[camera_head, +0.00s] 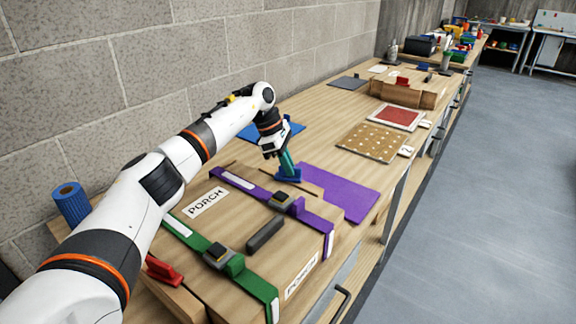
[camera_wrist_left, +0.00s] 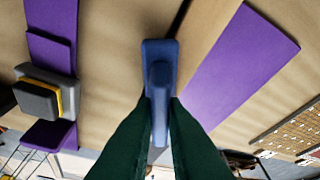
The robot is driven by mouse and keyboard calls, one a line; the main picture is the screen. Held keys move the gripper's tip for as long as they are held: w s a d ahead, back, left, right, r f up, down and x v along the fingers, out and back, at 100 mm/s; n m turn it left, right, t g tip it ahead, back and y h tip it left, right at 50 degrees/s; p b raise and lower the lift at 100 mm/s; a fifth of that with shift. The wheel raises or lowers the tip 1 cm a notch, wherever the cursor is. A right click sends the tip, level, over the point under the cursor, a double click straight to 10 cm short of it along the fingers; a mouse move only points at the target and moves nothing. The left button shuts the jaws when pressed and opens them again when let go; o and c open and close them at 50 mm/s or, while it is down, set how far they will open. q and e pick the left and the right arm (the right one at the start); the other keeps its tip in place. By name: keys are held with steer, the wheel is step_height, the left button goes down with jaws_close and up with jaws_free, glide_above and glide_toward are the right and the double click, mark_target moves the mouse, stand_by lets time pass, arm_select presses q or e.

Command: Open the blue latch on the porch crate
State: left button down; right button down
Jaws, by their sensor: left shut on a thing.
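The wooden porch crate (camera_head: 300,250) carries PORCH labels on its lid and front side. A blue latch (camera_head: 288,176) is at its far end, and it shows large in the left wrist view (camera_wrist_left: 158,60). My left gripper (camera_head: 286,164) points down, with its dark green fingers shut on the upright blue grip between them. The fingers show on both sides of it in the wrist view (camera_wrist_left: 160,120). Whether the latch has turned or lifted cannot be told. My right gripper is not in view.
A purple strap (camera_head: 318,218) and a green strap (camera_head: 180,228) with buckles cross the crate. A dark handle (camera_head: 265,234) sits between them. A red latch (camera_head: 163,270) is at the near end. A purple mat (camera_head: 340,192) lies beyond the crate, and a block wall borders the bench.

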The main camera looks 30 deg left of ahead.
arm_select(q)
steer(key=shift+w+r+m+g, duration=0.2)
steer(key=shift+m+g, duration=0.1)
steer(key=shift+m, duration=0.5)
steer(key=c, duration=1.5)
jaws_free()
steer(key=shift+a+f, duration=0.1)
steer(key=shift+a+r, duration=0.1)
steer(key=shift+r, duration=0.15)
steer(key=shift+b+v, duration=0.35)
steer(key=shift+v, duration=5.4)
